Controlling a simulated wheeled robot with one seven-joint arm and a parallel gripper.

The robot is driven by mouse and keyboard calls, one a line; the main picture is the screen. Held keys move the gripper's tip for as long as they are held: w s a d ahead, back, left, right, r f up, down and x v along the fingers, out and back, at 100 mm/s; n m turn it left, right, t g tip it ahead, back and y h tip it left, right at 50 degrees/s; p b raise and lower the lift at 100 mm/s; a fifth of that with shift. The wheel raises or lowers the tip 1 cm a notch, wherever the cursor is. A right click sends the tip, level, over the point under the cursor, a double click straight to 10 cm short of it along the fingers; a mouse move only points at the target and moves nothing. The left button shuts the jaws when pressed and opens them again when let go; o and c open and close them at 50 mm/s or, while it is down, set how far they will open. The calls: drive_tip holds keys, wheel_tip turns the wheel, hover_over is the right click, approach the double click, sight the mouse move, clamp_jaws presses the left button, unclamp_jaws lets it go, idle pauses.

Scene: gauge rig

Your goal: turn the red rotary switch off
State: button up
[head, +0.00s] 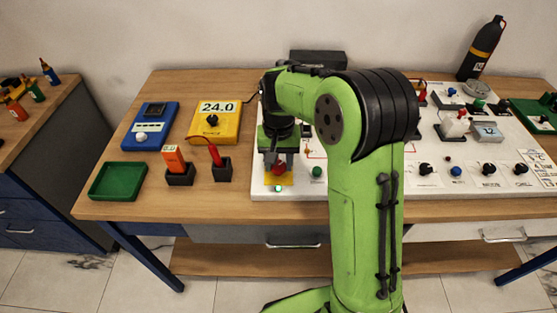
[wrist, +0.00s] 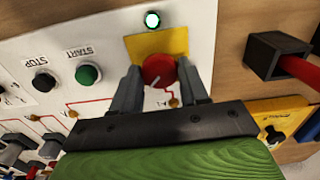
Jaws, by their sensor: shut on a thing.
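The red rotary switch (wrist: 158,71) sits on a yellow plate (wrist: 143,45) on the white panel. A pale pointer line shows on its face. My gripper (wrist: 160,82) is shut on the red knob, one grey finger on each side of it. In the head view the switch (head: 278,170) is partly hidden below my gripper (head: 279,160), which points down at it. A lamp (wrist: 152,19) beside the yellow plate glows pale green; it also shows in the head view (head: 278,188).
A green START button (wrist: 88,74) and a black STOP button (wrist: 43,82) are beside the switch. A dark holder (head: 221,171) with a red-handled tool stands left of the panel. A green tray (head: 118,181) lies farther left.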

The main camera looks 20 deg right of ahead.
drive_tip(key=shift+r, duration=0.1)
drive_tip(key=n+p, duration=0.2)
drive_tip(key=n, duration=0.2)
drive_tip(key=n+p, duration=0.1)
drive_tip(key=n, duration=0.3)
drive_tip(key=shift+p, duration=0.3)
drive_tip(key=n+p, duration=0.1)
drive_tip(key=n, duration=0.4)
drive_tip(key=shift+n, duration=2.3)
drive_tip(key=shift+p, duration=0.3)
drive_tip(key=o, duration=1)
drive_tip(key=shift+o, duration=0.2)
